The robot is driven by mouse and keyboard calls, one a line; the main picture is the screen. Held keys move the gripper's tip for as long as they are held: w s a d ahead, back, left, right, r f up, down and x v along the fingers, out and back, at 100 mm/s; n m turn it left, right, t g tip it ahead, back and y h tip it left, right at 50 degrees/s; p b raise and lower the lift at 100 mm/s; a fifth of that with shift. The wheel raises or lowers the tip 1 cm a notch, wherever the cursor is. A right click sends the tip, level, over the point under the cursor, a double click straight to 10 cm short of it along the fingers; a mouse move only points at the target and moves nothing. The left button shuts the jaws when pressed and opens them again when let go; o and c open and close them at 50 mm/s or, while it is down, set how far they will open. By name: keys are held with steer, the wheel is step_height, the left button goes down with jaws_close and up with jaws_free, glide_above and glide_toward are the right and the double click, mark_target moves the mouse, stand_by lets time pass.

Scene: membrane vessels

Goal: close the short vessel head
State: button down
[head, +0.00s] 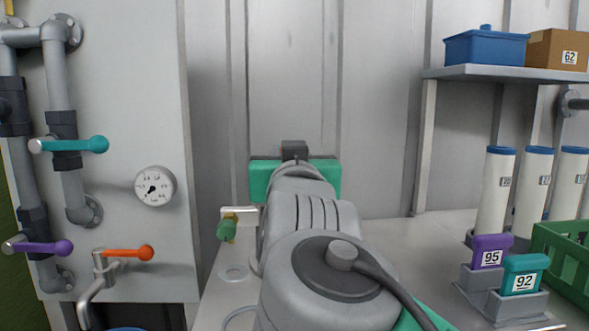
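My arm reaches away from me through the middle of the head view and covers much of the bench. The green body at its far end (294,178), topped by a dark block, looks like my gripper. Its fingers are hidden behind it, so I cannot tell whether it is open or holds anything. No vessel head is clearly in view near it. A brass valve with a green handle (227,229) and a pale bracket shows just left of my arm. Several upright white tubes with blue tops (496,190) stand at the right. I cannot tell which vessel is the short one.
A left panel carries pipes, a gauge (155,186), and teal (88,144), purple (55,248) and orange (137,253) levers. Cartridges 95 (490,252) and 92 (524,275) sit in grey holders beside a green crate (565,256). A shelf (500,74) hangs above.

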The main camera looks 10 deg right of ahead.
stand_by(0.4)
steer(key=c, duration=1.1)
jaws_free()
steer(key=s, duration=0.2)
steer(key=s+p, duration=0.1)
steer(key=s, duration=0.4)
steer(key=shift+a+f, duration=0.15)
steer(key=shift+f, duration=0.15)
steer(key=shift+s+f+p, duration=0.1)
steer(key=shift+s+p, duration=0.2)
steer(key=shift+s, duration=0.1)
